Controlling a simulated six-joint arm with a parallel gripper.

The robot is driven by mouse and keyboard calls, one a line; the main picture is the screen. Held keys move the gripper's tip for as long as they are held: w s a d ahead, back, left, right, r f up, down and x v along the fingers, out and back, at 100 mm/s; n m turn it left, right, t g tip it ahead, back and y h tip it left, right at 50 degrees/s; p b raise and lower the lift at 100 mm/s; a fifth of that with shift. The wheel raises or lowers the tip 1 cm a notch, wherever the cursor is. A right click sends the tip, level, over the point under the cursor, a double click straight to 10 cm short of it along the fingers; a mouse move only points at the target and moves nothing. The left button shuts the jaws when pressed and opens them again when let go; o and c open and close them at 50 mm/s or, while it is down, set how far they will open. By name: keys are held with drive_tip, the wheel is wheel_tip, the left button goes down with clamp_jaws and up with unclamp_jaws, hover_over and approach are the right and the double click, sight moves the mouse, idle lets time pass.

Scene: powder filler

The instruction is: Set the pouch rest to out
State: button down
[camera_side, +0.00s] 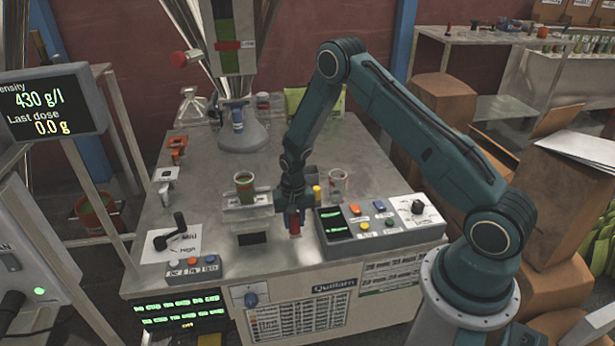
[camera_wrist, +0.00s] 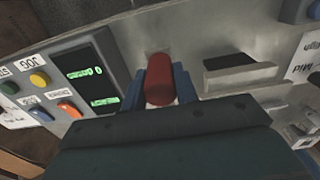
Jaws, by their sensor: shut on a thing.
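My gripper (camera_side: 292,216) points down at the machine's front, just left of the button console. In the wrist view its blue fingers (camera_wrist: 161,86) are closed on either side of a red handle (camera_wrist: 158,80). The red handle also shows in the side view (camera_side: 294,224), partly hidden by the fingers. A metal ledge (camera_side: 243,216) with a cup above it is left of the gripper, and a dark slot (camera_side: 252,239) lies below that ledge. I cannot tell which part is the pouch rest, and no "out" mark is readable.
The button console (camera_side: 375,228) is close on the gripper's right. A cup (camera_side: 245,188) is on the left and a clear cup (camera_side: 337,183) is behind to the right. The bench top (camera_side: 190,205) has bare room on the left.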

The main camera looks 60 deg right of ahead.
drive_tip(key=shift+s+a, duration=0.3)
drive_tip(key=shift+a, duration=0.1)
drive_tip(key=c, duration=1.1)
unclamp_jaws()
drive_tip(key=shift+w+r, duration=0.1)
drive_tip(key=shift+r, duration=6.8)
